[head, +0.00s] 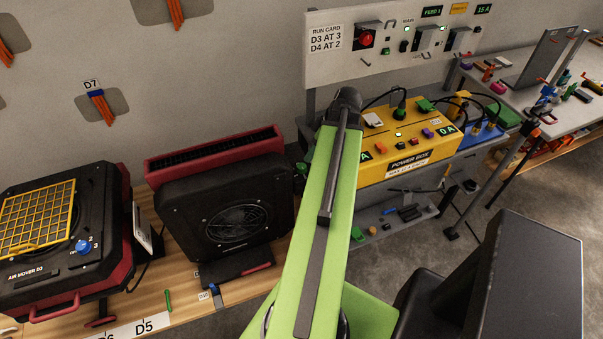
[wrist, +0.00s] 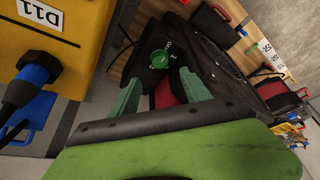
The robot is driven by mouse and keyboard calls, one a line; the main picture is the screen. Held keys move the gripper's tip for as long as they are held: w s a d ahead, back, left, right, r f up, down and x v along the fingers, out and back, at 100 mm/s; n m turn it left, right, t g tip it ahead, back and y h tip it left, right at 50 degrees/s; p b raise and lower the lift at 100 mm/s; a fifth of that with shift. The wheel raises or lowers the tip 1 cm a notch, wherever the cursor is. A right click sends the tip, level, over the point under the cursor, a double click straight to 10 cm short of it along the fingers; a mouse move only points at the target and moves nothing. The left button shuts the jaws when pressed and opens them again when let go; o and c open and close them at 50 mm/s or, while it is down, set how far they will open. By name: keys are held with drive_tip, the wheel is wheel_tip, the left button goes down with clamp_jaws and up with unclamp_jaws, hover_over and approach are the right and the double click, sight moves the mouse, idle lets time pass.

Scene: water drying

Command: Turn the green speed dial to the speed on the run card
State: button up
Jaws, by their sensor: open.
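The green speed dial (wrist: 160,62) shows in the wrist view on a dark panel, with white marks around it too small and tilted to read surely. My gripper (wrist: 158,82) is open, its two green fingers apart. In the picture the dial sits between and just beyond the fingertips; I see no contact. In the head view my arm hides most of the gripper and the dial's side of the black fan unit (head: 190,215). The run card (head: 327,39) on the white wall panel reads D3 AT 3, D4 AT 2.
The air mover D3 (head: 45,262), with a blue dial (head: 84,247), stands at the left on the wooden bench (head: 165,283). A yellow power box (head: 420,150) stands right of my arm. In the wrist view, a yellow box (wrist: 95,40) with a blue plug (wrist: 30,82) is close at left.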

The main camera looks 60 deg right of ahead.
sight(302, 166)
drive_tip(key=b+x, duration=0.7)
drive_tip(key=x, duration=0.3)
drive_tip(key=shift+s+b, duration=0.1)
drive_tip(key=shift+b, duration=0.2)
clamp_jaws()
